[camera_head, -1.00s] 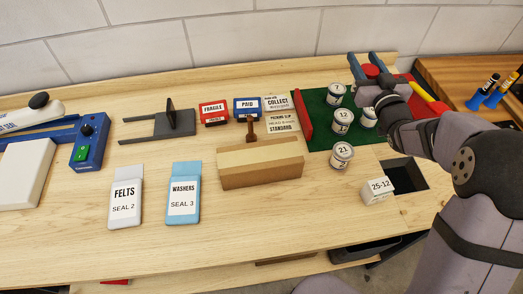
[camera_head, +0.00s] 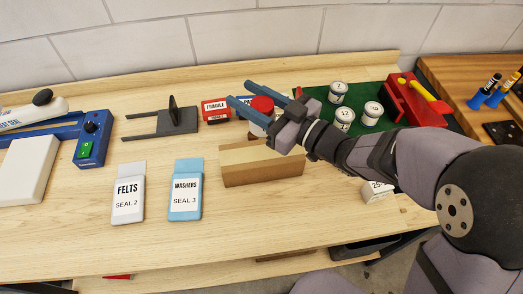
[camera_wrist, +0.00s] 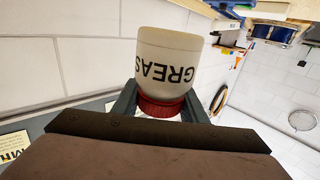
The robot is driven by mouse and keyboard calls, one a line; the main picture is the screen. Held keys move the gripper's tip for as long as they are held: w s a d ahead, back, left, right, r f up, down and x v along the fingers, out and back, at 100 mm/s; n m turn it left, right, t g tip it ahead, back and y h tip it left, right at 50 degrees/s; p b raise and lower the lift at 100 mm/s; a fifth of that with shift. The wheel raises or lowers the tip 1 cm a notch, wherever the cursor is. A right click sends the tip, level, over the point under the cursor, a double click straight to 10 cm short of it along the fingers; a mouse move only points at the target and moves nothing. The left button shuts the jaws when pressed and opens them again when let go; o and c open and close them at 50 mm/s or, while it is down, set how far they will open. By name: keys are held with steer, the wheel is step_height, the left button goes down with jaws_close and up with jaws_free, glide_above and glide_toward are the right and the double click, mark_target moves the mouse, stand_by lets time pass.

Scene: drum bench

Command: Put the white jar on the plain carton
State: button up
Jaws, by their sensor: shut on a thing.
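The white jar with a red lid (camera_head: 262,104) is held between the fingers of my gripper (camera_head: 239,93). In the wrist view the jar (camera_wrist: 168,52) shows dark "GREAS" lettering, upside down in the picture, with the fingers around its red-lid end. The plain brown carton (camera_head: 263,174) sits closed on the bench, with a paler strip along its top. In the head view the jar appears just beyond the carton's back edge. Its height above the bench is hard to tell. The gripper hides part of the jar and the carton's back right area.
Several numbered cans (camera_head: 345,118) stand on the green mat at right, near a red holder (camera_head: 412,100). FELTS (camera_head: 128,198) and WASHERS (camera_head: 186,190) packets lie left of the carton. A FRAGILE box (camera_head: 215,111) stands behind.

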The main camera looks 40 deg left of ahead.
steer(key=p, duration=0.1)
glide_above(250, 145)
steer(key=shift+f, duration=4.75)
steer(key=shift+f, duration=0.1)
steer(key=shift+f, duration=0.15)
steer(key=o, duration=1.2)
steer(key=shift+r, duration=0.2)
steer(key=d+b, duration=0.3)
steer(key=d, duration=0.9)
steer(key=shift+s+b, duration=0.1)
steer(key=shift+b, duration=0.2)
